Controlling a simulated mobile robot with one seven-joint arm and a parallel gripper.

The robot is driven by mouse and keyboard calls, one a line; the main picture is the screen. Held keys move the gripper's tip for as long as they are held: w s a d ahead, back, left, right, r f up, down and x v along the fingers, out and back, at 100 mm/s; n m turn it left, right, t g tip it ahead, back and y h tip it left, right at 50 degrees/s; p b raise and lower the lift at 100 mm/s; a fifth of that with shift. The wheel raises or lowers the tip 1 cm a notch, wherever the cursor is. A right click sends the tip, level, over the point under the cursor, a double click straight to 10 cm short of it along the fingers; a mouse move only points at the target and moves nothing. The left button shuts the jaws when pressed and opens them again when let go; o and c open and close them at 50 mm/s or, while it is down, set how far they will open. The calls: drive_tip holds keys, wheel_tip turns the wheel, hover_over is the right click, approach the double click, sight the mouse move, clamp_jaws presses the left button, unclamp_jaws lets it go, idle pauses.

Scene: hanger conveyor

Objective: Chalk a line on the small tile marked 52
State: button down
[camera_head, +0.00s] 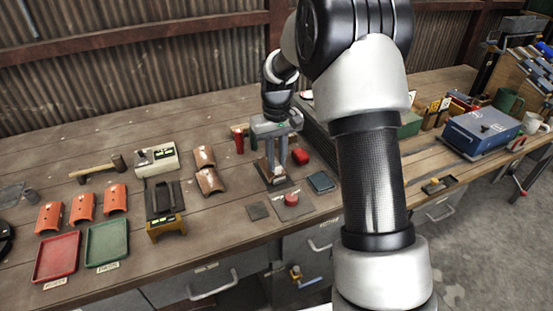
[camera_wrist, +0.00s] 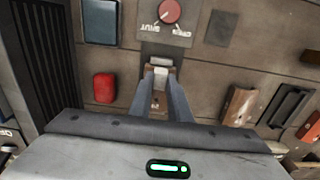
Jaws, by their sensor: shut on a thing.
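My gripper (camera_wrist: 158,88) points down at the bench, its two grey fingers closed around a small tan-brown piece (camera_wrist: 155,101). This piece has a pale upper end and a small dark mark that I cannot read surely. A white block (camera_wrist: 160,62) shows just past the fingertips, on a dark strip; I cannot tell whether it touches the held piece. In the head view my gripper (camera_head: 277,166) is low over a dark base. Brown curved tiles (camera_head: 204,157) and orange curved tiles (camera_head: 82,207) lie to the left. No number is readable on them.
A grey plate with a red knob (camera_wrist: 169,11) lies just beyond the fingers. A dark flat square (camera_wrist: 221,27), a blue tray (camera_wrist: 101,21) and a red block (camera_wrist: 104,88) are close by. Red (camera_head: 58,258) and green (camera_head: 106,243) trays are at the front left.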

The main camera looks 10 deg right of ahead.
drive_tip(key=shift+w, duration=0.15)
drive_tip(key=shift+w+a+p, duration=0.1)
drive_tip(key=shift+w+p, duration=0.25)
drive_tip(key=shift+w, duration=0.3)
drive_tip(key=shift+s, duration=0.15)
drive_tip(key=shift+s+f, duration=0.1)
drive_tip(key=shift+s, duration=0.6)
drive_tip(key=shift+w, duration=0.1)
drive_tip(key=shift+w, duration=0.7)
